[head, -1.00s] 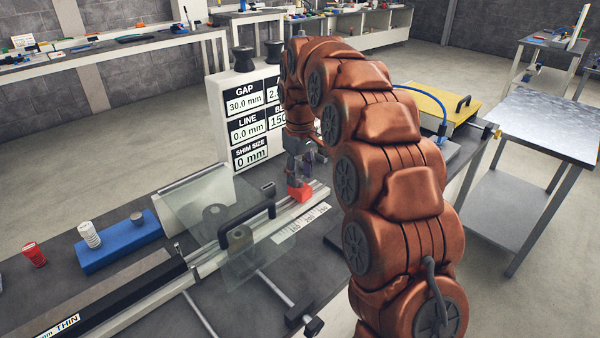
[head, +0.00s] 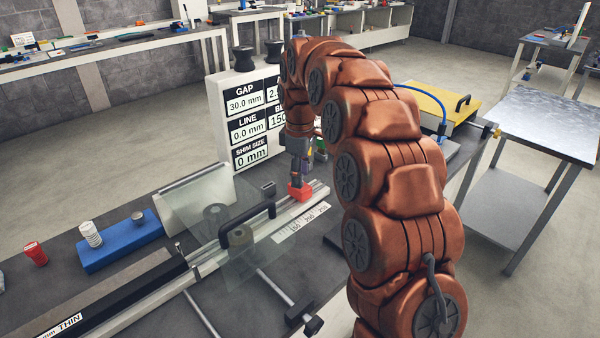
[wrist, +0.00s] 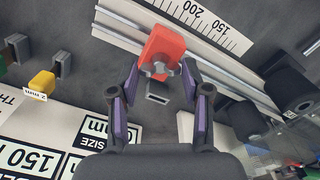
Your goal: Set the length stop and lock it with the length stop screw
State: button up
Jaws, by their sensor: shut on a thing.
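The length stop is a red block (head: 300,193) on the pale metal rail (head: 318,190), behind the black handle in the head view. It also shows at the top middle of the wrist view (wrist: 168,45). The length stop screw (wrist: 160,70) is a grey star-shaped knob on the face of the block towards the wrist camera. My gripper (wrist: 161,66) has one dark, purple-sided finger on each side of the red block and is shut on it. In the head view my gripper (head: 300,180) comes down on the block from above, and the screw is hidden.
A white scale (wrist: 205,20) marked 150 and 200 runs beside the rail. A clear guard (head: 205,200) and black handle (head: 245,225) stand in front of the stop. A sign board (head: 228,95) reading GAP 30.0 mm stands behind. A blue block (head: 120,240) lies left.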

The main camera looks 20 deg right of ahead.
jog(key=o, duration=1.2)
jog(key=shift+c, duration=0.2)
jog(key=shift+r, duration=0.15)
notch_tip(320, 180, up, 7)
jog(key=shift+w+f, duration=0.1)
jog(key=shift+f, duration=0.05)
jog(key=shift+r, duration=0.25)
